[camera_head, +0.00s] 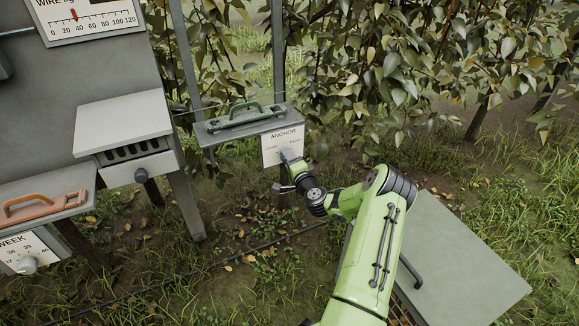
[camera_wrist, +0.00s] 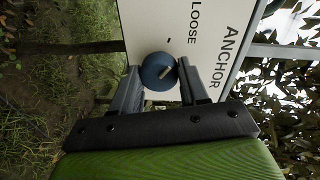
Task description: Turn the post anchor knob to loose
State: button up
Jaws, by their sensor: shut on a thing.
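The white anchor plate (camera_head: 282,136) hangs on the post below a grey shelf. It reads ANCHOR, with LOOSE at left and a word at right too small to read surely. In the wrist view the plate (camera_wrist: 138,18) is turned sideways, LOOSE toward the top, with a small dark mark below that word. The round blue knob (camera_wrist: 157,72) sits between my fingers and carries a short pale line slanting up and right. My gripper (camera_wrist: 160,80) is shut on the knob. In the head view my gripper (camera_head: 289,158) covers most of the knob.
A grey shelf with a green handle (camera_head: 241,115) is just above the plate. A grey slotted box (camera_head: 125,125) and a shelf with an orange handle (camera_head: 45,205) stand at left. A grey lid (camera_head: 450,265) lies at lower right. Leafy branches hang behind.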

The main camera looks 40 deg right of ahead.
jog(key=shift+n+b, duration=1.25)
jog(key=shift+n, duration=0.25)
jog(key=shift+h, duration=0.3)
jog(key=o, duration=1.1)
jog(key=shift+c, duration=0.2)
jog(key=f+v, duration=0.1)
jog(key=v, duration=1.4)
jog(key=shift+s+r, duration=0.35)
jog(key=shift+r, duration=0.15)
